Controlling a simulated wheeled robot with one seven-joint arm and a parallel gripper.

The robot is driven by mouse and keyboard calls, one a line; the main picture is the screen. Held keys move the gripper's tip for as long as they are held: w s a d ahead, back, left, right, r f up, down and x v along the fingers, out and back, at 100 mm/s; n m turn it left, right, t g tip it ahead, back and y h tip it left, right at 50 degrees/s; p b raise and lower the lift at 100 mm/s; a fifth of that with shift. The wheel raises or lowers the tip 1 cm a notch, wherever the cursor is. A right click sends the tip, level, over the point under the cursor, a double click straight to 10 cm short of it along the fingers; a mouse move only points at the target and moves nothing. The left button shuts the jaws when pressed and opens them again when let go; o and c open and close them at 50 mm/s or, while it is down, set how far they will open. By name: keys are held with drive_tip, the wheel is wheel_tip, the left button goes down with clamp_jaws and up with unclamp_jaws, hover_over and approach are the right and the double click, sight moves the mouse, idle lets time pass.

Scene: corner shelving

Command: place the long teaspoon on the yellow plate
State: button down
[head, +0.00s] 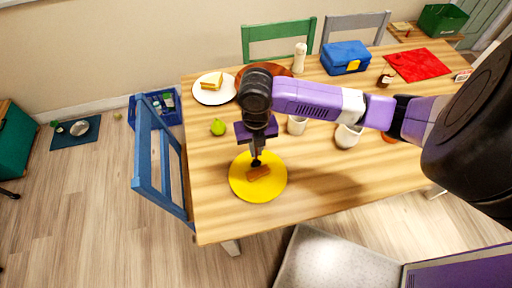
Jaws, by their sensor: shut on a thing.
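The yellow plate (242,187) lies near the front left of the wooden table. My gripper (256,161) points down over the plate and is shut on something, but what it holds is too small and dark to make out. A small orange-brown piece (258,173) shows on the plate just below the fingertips; I cannot tell whether they touch it. I cannot pick out the long teaspoon clearly in this view.
A green pear (218,127), a white plate with a cake slice (212,82), a white cup (297,125) and a white jug (347,137) stand near my arm. A blue lunchbox (345,58) is at the back. A blue chair (150,150) stands at the left edge.

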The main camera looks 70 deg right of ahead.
drive_tip(key=shift+f, duration=0.2)
drive_tip(key=c, duration=1.5)
unclamp_jaws()
drive_tip(key=shift+c, duration=0.2)
drive_tip(key=shift+r, duration=0.1)
drive_tip(key=shift+r, duration=0.1)
